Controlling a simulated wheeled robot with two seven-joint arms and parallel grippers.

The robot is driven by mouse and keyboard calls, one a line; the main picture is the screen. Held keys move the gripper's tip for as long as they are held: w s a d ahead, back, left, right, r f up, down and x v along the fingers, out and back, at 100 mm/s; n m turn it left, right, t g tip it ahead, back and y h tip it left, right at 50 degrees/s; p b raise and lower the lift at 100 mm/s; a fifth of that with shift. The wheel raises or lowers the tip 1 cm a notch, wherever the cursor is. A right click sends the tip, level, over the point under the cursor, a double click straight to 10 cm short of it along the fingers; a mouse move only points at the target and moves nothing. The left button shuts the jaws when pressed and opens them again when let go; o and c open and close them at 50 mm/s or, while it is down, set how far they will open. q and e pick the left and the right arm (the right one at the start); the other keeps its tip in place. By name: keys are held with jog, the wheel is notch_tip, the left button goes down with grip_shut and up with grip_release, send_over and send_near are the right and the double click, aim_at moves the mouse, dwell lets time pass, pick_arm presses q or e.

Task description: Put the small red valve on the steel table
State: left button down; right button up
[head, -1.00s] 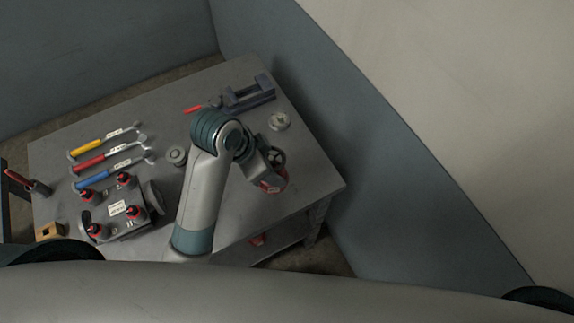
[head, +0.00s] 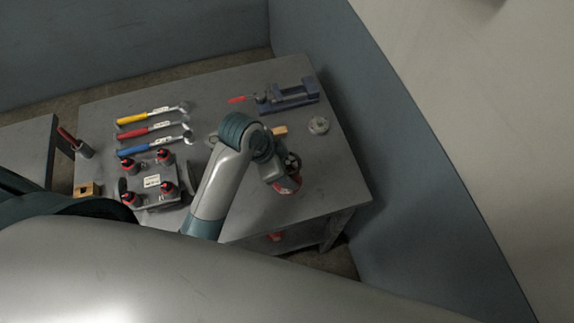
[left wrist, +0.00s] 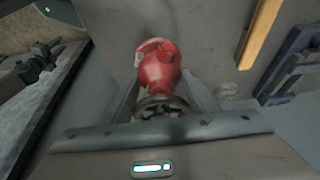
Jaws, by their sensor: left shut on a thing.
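The small red valve (left wrist: 158,66) is between the fingers of my left gripper (left wrist: 162,100) in the left wrist view, its red body pointing away from the palm. My left gripper is shut on it. In the head view the red valve (head: 289,185) with a dark handwheel shows at my left gripper (head: 283,174), over the right front part of the steel table (head: 255,205). I cannot tell whether the valve touches the tabletop. My right gripper is not in view.
A blue vise (head: 290,97), a round grey part (head: 318,125) and a wooden piece (head: 280,131) lie behind the gripper. The table's front right is mostly clear.

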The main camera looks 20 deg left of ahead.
pick_arm(q)
jog(key=shift+f+p, duration=0.3)
jog(key=shift+f, duration=0.45)
jog(key=shift+w+f, duration=0.1)
jog(key=shift+f, duration=0.25)
jog(key=shift+f, duration=0.1)
jog(key=c, duration=0.7)
grip_release()
jog(key=shift+f, duration=0.1)
